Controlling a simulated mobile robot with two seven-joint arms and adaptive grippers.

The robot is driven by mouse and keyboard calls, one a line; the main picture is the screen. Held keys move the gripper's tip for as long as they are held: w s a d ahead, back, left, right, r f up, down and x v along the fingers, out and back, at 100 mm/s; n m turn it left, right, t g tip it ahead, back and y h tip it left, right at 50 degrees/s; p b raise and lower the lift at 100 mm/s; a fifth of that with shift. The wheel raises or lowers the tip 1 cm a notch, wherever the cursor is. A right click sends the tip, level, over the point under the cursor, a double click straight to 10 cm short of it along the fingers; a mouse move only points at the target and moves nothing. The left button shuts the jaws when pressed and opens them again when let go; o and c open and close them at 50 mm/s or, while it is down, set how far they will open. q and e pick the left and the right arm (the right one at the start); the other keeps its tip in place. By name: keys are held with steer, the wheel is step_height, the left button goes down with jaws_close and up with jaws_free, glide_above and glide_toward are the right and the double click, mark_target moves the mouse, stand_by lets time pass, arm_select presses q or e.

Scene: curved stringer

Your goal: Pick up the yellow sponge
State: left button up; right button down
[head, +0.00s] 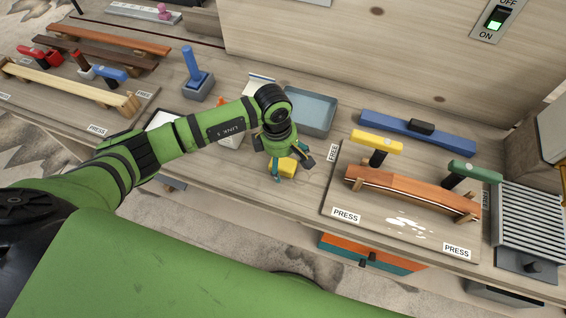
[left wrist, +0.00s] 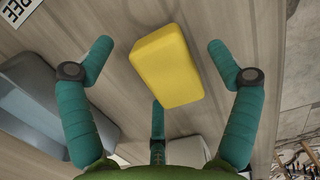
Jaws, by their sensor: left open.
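The yellow sponge (head: 287,166) lies on the wooden bench top, partly hidden by my left gripper in the head view. My left gripper (head: 290,172) is right above the sponge, pointing down. In the left wrist view the sponge (left wrist: 166,66) is a yellow block with rounded edges, slightly turned. The teal fingers of the left gripper (left wrist: 158,62) are spread open, one on each side and one below it in the picture. Gaps show between the side fingers and the sponge. My right gripper is not in view.
A grey tray (head: 311,111) stands just behind the sponge. A board with a curved wooden stringer (head: 412,193) and yellow and green clamps is to the right. A blue-handled tool (head: 197,76) and more wooden pieces are to the left. The bench's front edge is close.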

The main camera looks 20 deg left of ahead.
mark_target(286, 159)
arm_select(q)
steer(key=c, duration=1.1)
steer(key=shift+o, duration=0.2)
steer(key=shift+w+r+b, duration=0.1)
steer(key=shift+r+b, duration=0.3)
steer(key=shift+r, duration=0.2)
step_height(286, 159, up, 2)
steer(key=shift+r+b, duration=0.25)
steer(key=shift+b, duration=0.45)
steer(key=s+d+r+b, duration=0.2)
steer(key=d+r+b, duration=0.2)
steer(key=d+r, duration=0.3)
steer(key=d, duration=0.4)
steer(key=shift+s+d+r, duration=0.2)
steer(key=shift+c, duration=0.4)
